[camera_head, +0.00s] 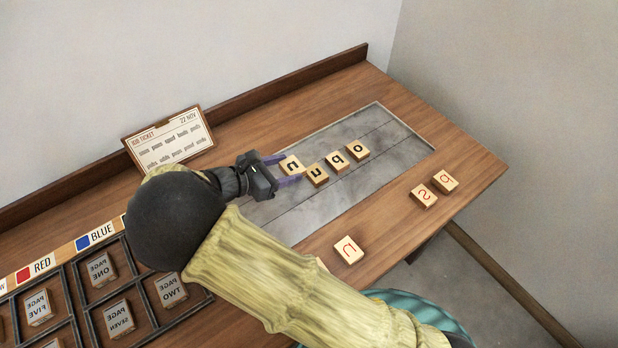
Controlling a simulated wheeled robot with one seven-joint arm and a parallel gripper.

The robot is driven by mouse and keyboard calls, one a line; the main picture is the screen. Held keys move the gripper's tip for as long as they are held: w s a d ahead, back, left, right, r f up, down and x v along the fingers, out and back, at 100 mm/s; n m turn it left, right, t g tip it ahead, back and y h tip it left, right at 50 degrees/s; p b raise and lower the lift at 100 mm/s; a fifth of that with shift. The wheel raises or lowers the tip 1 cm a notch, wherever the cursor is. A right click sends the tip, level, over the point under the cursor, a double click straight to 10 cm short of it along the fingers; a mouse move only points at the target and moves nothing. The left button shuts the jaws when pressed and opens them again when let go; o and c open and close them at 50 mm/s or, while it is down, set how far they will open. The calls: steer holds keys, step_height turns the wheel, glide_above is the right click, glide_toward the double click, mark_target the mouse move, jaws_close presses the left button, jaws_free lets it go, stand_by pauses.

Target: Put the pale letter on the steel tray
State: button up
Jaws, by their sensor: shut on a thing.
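The steel tray (398,152) is a grey, streaked slab with thin lines, set into the wooden bench. My gripper (291,167) is over its left part, with its purple fingers on two sides of a pale letter block marked like a black "n" (291,163). It is shut on that block. I cannot tell whether the block touches the tray. To its right, close by, are pale blocks with black marks: a "u" (317,174), a "q"-like one (336,161) and an "o" (357,150). They stand in a row on the tray.
Pale blocks with red letters lie on the wood in front: one (348,250), an "s" (423,195) and another (445,181). A job ticket (169,139) leans at the back. A dark compartment case (75,285) is at left. The tray's right part is clear.

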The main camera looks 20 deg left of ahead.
glide_above(286, 195)
step_height(286, 195, down, 5)
steer(key=shift+f, duration=0.1)
steer(key=shift+f, duration=1.85)
steer(key=o, duration=1)
steer(key=shift+d, duration=0.1)
steer(key=b+v, duration=0.1)
steer(key=v, duration=1.1)
